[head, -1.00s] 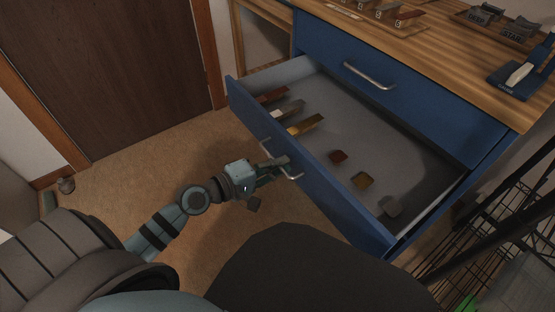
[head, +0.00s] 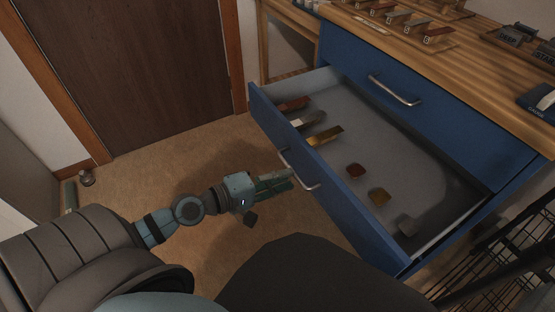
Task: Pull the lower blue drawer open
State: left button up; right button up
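The lower blue drawer (head: 340,195) stands far open below the desk top, its grey inside showing. Its metal handle (head: 308,186) is on the front panel, facing my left arm. My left gripper (head: 291,179) is just left of the handle, with its fingers pointing at it. The two fingers look parted, and no handle bar shows clearly between them. The tips overlap part of the handle in the picture, so any contact is hard to tell. My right gripper is not in view.
Inside the drawer lie several coloured bars (head: 326,136) and small blocks (head: 380,197). The upper blue drawer (head: 430,115) is shut. The wooden desk top (head: 460,65) holds tools and labelled pieces. A black wire rack (head: 500,250) stands at right.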

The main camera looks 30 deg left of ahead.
pick_arm(q)
jog(key=v, duration=0.3)
jog(key=shift+s, duration=0.15)
dwell(0.4)
